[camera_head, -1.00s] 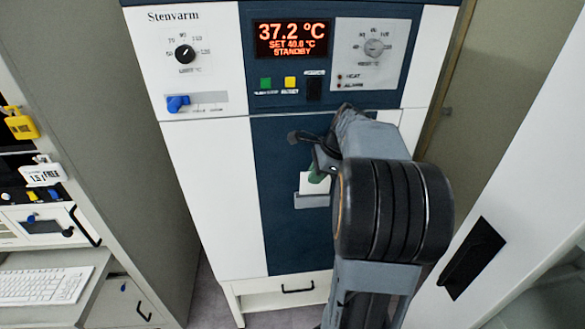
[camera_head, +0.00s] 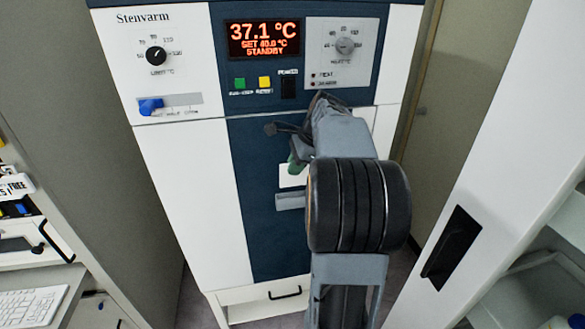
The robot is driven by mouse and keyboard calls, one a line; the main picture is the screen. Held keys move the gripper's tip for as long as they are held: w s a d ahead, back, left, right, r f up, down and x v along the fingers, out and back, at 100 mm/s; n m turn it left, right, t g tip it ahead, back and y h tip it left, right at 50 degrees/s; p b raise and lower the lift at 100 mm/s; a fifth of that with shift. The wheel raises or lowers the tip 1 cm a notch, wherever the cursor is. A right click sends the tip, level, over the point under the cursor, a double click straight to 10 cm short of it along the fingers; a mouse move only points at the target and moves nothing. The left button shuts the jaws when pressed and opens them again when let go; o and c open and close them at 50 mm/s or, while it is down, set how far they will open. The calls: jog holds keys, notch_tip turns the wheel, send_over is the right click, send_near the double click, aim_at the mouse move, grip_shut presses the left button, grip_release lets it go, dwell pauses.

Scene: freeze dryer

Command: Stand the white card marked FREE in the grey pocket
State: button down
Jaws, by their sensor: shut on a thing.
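A plain white card (camera_head: 292,175) shows just below my gripper (camera_head: 296,156), in front of the dark blue door. The grip itself is partly hidden by my wrist, and no marking on this card can be read. The grey pocket (camera_head: 290,201) is on the door right below the card. I cannot tell whether the card's lower edge is inside it or in front of it.
A white tag reading FREE (camera_head: 15,187) is at the left edge, above a drawer and keyboard (camera_head: 30,305). The dryer's control panel (camera_head: 295,55) is above the pocket. An open white door with a black handle (camera_head: 451,247) stands on the right.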

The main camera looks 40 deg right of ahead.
aim_at(294, 179)
jog(key=shift+w+f+b, duration=0.1)
jog(key=shift+f+b, duration=1.05)
jog(key=shift+f, duration=0.6)
jog(key=shift+d+f+p, duration=0.15)
jog(key=shift+f+p, duration=0.2)
jog(key=shift+p, duration=0.1)
jog(key=shift+f, duration=0.1)
jog(key=shift+w+b, duration=0.1)
jog(key=shift+b, duration=0.25)
jog(key=shift+w+a+r+t+b, duration=0.15)
jog(key=shift+a+r+t+b, duration=0.05)
jog(key=shift+t+b, duration=0.2)
jog(key=shift+f+h+b, duration=0.2)
jog(key=shift+h+b, duration=0.1)
jog(key=shift+b, duration=0.3)
jog(key=shift+w+a+f+t+b, duration=0.15)
jog(key=shift+f+t+b, duration=0.15)
jog(key=shift+f+b, duration=0.2)
